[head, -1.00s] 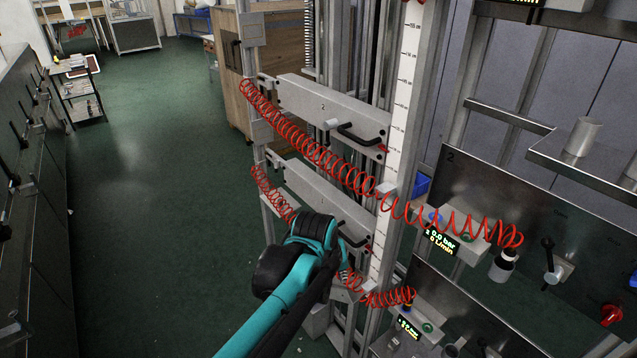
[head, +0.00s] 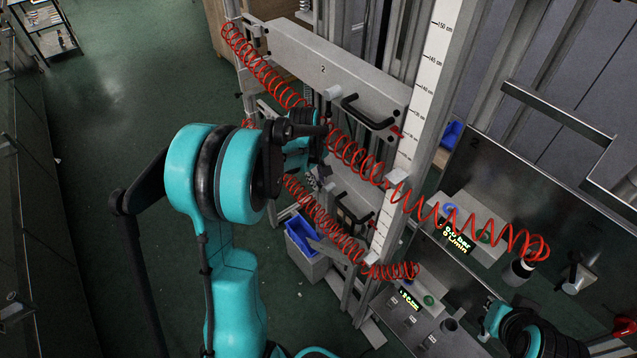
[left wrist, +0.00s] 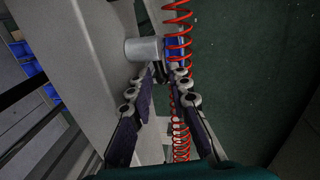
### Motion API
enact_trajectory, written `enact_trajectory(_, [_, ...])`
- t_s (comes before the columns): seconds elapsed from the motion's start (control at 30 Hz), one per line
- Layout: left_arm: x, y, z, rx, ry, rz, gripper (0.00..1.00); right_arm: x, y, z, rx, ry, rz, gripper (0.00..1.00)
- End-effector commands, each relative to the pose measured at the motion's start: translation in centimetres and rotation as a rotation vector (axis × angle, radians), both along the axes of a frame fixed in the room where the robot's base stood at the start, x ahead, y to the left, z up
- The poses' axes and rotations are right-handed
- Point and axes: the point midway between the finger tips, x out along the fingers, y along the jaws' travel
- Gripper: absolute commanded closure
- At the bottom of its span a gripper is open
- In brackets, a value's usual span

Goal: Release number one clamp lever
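Two grey clamp bars cross the upright frame. The upper bar (head: 335,72), marked 2, has a black lever handle (head: 365,112). The lower bar (head: 362,188) is mostly hidden by my left arm and a red hose; its number cannot be read. A dark lever handle (head: 352,214) shows at its right end. My left gripper (head: 322,180) is in front of the lower bar, partly hidden by the wrist and hose. In the left wrist view its fingers (left wrist: 168,80) are apart with nothing gripped, close to a grey cylindrical knob (left wrist: 144,49). My right gripper's fingers are not visible.
A red coiled hose (head: 352,155) hangs across the bars, and a lower one (head: 325,222) passes near my left gripper. A scale post (head: 425,95) stands at the right. A panel with displays (head: 458,237) is further right. A blue-lined bin (head: 302,238) stands below.

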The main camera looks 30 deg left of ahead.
Motion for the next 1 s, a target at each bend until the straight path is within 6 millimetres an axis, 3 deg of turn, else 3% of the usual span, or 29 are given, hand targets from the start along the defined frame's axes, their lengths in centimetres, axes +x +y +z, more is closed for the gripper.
enact_trajectory(0.13, [0.24, -0.09, -1.42, 0.0, 0.0, -0.001, 0.82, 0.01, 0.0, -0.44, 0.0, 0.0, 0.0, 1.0])
enact_trajectory(0.43, [0.3, -0.12, -1.62, 0.0, 0.0, -0.001, 0.82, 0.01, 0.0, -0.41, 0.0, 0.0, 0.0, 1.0])
enact_trajectory(0.5, [0.3, -0.12, -1.61, 0.0, 0.0, -0.001, 0.98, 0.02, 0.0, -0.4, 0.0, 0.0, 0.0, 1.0])
enact_trajectory(0.53, [0.3, -0.12, -1.61, 0.0, 0.0, -0.001, 1.0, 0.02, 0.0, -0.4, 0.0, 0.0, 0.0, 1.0])
enact_trajectory(0.87, [0.3, -0.1, -1.57, 0.01, -0.004, -0.001, 1.0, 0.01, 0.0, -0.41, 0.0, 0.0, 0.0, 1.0])
enact_trajectory(1.0, [0.19, -0.38, -1.24, 0.111, -0.045, -0.006, 1.0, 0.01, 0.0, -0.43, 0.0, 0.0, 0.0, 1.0])
